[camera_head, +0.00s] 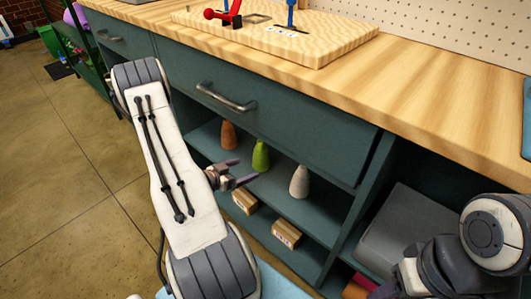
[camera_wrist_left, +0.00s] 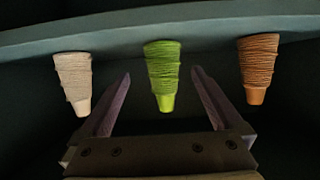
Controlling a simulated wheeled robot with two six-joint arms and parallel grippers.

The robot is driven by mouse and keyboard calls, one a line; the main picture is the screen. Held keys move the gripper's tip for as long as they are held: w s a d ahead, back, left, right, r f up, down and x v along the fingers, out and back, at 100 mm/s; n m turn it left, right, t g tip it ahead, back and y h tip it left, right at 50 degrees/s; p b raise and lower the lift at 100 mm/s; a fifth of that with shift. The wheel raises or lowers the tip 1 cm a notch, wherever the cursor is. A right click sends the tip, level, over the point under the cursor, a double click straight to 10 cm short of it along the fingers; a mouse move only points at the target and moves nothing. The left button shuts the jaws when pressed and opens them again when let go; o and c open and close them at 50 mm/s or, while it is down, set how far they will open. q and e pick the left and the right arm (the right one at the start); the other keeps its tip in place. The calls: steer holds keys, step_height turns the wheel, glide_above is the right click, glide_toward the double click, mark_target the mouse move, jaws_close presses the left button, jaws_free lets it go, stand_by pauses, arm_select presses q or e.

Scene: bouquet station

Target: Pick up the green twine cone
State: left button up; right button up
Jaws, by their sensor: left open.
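The green twine cone (camera_head: 261,156) stands upright on the upper shelf of the open cabinet, between an orange-brown cone (camera_head: 229,135) and a pale cone (camera_head: 299,181). My left gripper (camera_head: 247,170) is open and empty, reaching in toward the shelf just in front of the green cone. In the left wrist view, which shows the shelf upside down, the green cone (camera_wrist_left: 162,75) appears between the two spread fingers, with the pale cone (camera_wrist_left: 74,82) to the left and the brown cone (camera_wrist_left: 257,68) to the right. My right arm shows at the lower right; its fingers are not clear.
Two cardboard boxes (camera_head: 286,234) (camera_head: 245,201) sit on the lower shelf. A drawer with a handle (camera_head: 226,97) and the wooden countertop (camera_head: 430,92) are above the shelf. A grey bin (camera_head: 400,228) fills the right-hand compartment. The neighbouring cones leave modest side gaps.

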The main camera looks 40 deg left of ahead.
mark_target(255, 164)
arm_select(q)
steer(key=b+x, duration=0.1)
steer(key=x, duration=0.3)
steer(key=shift+w+a+f, duration=0.15)
steer(key=shift+a, duration=0.05)
steer(key=b+x, duration=0.2)
steer(key=x, duration=0.2)
steer(key=shift+w+f, duration=0.2)
steer(key=shift+w, duration=0.4)
steer(key=c, duration=1.3)
